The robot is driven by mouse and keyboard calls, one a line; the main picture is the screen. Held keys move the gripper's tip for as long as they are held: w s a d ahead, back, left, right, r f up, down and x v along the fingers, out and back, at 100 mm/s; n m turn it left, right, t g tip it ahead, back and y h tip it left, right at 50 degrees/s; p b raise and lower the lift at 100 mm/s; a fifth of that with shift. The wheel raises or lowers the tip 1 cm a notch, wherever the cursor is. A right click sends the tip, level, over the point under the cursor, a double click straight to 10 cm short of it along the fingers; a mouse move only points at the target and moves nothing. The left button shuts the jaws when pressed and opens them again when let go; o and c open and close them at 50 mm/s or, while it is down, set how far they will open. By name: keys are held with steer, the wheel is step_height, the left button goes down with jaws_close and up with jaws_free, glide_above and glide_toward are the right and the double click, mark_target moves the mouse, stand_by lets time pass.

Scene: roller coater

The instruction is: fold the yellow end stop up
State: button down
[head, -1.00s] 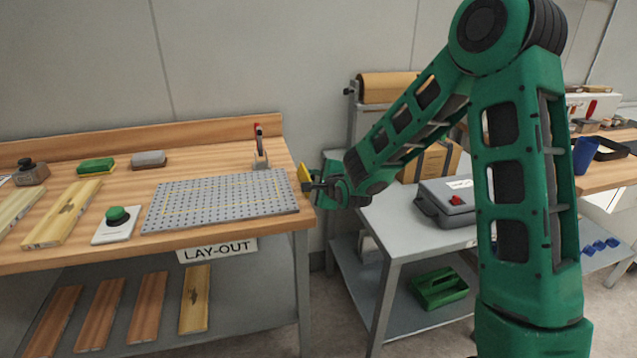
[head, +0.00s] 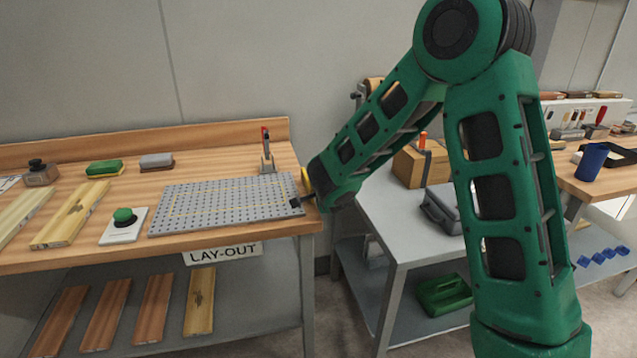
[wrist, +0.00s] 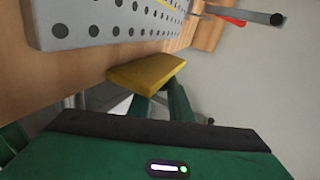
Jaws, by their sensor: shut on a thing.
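The yellow end stop (wrist: 148,70) is a flat yellow block in the middle of the wrist view, beside the corner of the grey perforated plate (wrist: 95,25). In the head view only a thin strip of the end stop (head: 306,180) shows, at the bench's right edge. My gripper (head: 297,202) is at the right end of the perforated plate and is shut on the end stop. Its fingers are small and partly hidden by the wrist in the head view, so the exact grip is unclear. The end stop's hinge is hidden.
A red-handled toggle clamp (head: 267,155) stands at the plate's back right corner. A green push button (head: 124,217) is left of the plate. A grey side table (head: 385,225) stands right of the bench, with a gap between. Wall behind.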

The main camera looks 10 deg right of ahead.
steer(key=shift+a+f, duration=0.1)
steer(key=shift+a, duration=0.2)
steer(key=c, duration=1.9)
jaws_free()
steer(key=shift+s+d, duration=0.1)
steer(key=v, duration=1)
steer(key=shift+s, duration=0.25)
